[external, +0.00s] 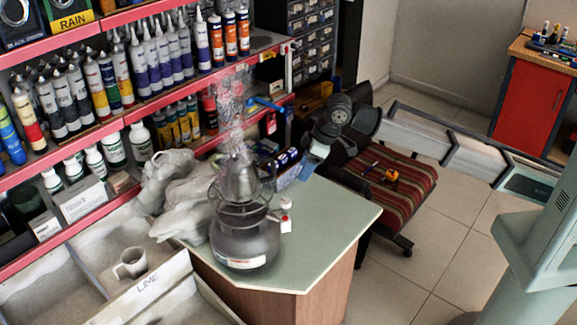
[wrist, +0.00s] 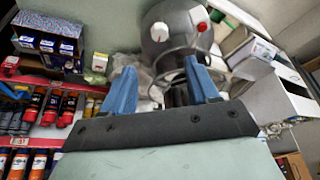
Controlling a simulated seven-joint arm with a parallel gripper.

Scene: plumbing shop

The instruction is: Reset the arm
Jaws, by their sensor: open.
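My gripper (external: 307,170) hangs above the right part of the green-topped counter (external: 335,218) in the external view, with its blue fingers tilted down and to the left. In the wrist view the two blue fingers of my gripper (wrist: 161,70) stand apart with nothing held between them. A dark grey round appliance (external: 244,245) stands on the counter to the lower left of my gripper, apart from it. The appliance (wrist: 172,28) also shows beyond the fingers in the wrist view, with a white and a red knob.
Red-edged shelves (external: 150,105) of tubes and bottles line the left. A light grey lumpy bundle (external: 185,190) lies beside the appliance. A mug (external: 131,262) sits in a bin at lower left. A chair (external: 385,185) with a striped seat stands behind the counter. The counter's front right is clear.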

